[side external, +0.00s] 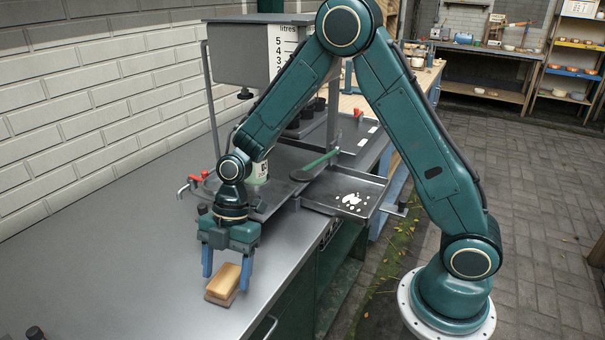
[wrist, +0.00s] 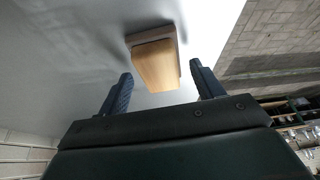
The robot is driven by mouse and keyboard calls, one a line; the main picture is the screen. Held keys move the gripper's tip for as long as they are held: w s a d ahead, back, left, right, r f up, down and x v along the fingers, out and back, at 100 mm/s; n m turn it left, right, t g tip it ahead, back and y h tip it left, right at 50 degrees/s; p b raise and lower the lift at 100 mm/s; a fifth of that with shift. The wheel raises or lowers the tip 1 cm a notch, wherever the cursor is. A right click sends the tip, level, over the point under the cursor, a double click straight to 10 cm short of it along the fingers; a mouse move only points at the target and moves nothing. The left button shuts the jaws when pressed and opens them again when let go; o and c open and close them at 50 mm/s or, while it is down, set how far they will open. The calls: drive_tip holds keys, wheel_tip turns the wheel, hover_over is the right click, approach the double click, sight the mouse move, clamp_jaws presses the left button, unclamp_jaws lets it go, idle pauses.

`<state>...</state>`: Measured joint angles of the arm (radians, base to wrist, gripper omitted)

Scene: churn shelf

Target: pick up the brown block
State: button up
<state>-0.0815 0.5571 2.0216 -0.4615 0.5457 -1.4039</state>
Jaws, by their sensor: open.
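The brown block (side external: 224,280) lies on the grey metal bench top near its front edge. It has a light tan upper part and a darker brown lower part; I cannot tell if these are one piece or two. My gripper (side external: 227,274) points down at the block, its two blue fingers apart. In the wrist view, the block (wrist: 156,62) shows between and beyond the open fingertips (wrist: 160,76), with a gap on each side. Nothing is held. I cannot tell exactly how high the fingertips are above the bench.
The grey bench top (side external: 110,270) is clear around the block, with its drop-off edge close on the right. Behind my gripper stand a dark tray (side external: 275,198) with a pale green container (side external: 258,172), a red-handled tap (side external: 192,182) and a side tray with white spots (side external: 345,195).

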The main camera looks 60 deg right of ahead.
sight(227, 275)
drive_tip(key=shift+f, duration=0.1)
idle(0.4)
drive_tip(key=c, duration=1.1)
drive_tip(key=shift+o, duration=0.2)
wheel_tip(227, 275, up, 20)
idle(0.3)
